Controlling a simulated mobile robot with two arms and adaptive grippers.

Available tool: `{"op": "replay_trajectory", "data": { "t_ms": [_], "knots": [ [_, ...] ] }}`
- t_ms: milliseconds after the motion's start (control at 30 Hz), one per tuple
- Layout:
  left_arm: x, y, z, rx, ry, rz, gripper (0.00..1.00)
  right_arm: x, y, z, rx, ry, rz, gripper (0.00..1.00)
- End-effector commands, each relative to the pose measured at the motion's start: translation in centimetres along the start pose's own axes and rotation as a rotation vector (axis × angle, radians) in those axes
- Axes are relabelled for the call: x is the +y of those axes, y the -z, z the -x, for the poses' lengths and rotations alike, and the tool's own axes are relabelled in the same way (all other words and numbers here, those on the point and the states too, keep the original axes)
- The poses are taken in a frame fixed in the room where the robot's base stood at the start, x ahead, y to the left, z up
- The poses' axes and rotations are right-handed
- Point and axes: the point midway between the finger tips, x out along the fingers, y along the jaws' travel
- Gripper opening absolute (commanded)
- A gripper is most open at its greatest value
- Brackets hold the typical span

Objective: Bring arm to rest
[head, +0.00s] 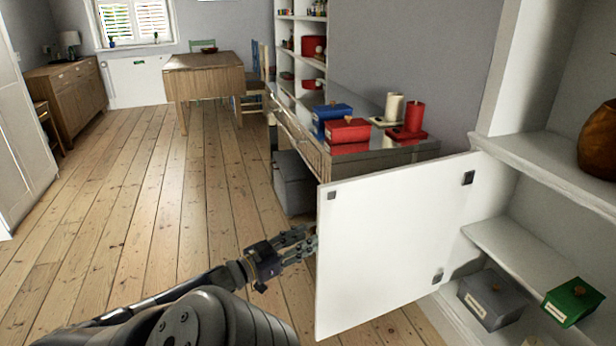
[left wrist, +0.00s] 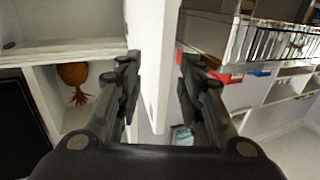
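My left arm comes in from the bottom left in the head view. Its gripper (head: 300,240) is beside the free edge of an open white cabinet door (head: 390,240). In the left wrist view the fingers of the left gripper (left wrist: 158,85) are spread, with the door's edge (left wrist: 152,50) showing between them. A gap shows on each side of the edge, and whether either finger touches it I cannot tell. My right gripper is in neither view.
The open cabinet at the right has shelves (head: 545,165) holding a grey box (head: 492,300) and a green box (head: 572,301). Behind the door is a sideboard with a blue box (head: 332,117), a red box (head: 348,131) and candles. The floorboards (head: 150,200) at left are clear.

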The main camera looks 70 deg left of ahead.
Motion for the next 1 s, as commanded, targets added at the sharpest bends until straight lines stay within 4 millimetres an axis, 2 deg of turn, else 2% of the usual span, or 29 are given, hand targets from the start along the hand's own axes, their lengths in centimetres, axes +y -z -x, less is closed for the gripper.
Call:
{"op": "replay_trajectory", "data": {
  "t_ms": [467,567,667,767,867,900,967,1000],
  "knots": [
    [0.0,0.0,-0.1,0.0,0.0,0.0,0.35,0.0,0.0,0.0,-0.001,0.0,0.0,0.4],
    [0.2,-0.7,-0.1,-0.016,0.009,0.001,0.35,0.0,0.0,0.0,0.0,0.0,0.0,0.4],
    [1.3,-3.6,-0.1,-0.082,0.04,0.003,0.35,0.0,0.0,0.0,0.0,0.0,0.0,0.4],
    [3.8,-8.7,0.0,-0.212,0.083,0.001,0.35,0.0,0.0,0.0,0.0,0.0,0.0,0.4],
    [7.9,-14.5,0.6,-0.381,0.109,-0.011,0.35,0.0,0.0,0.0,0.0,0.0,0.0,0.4],
    [9.9,-16.7,1.0,-0.451,0.11,-0.019,0.35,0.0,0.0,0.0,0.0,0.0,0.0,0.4],
    [13.1,-19.6,1.7,-0.555,0.1,-0.034,0.35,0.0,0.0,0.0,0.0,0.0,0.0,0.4],
    [15.3,-21.4,2.3,-0.624,0.088,-0.046,0.35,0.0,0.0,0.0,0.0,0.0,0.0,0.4]
  ]
}}
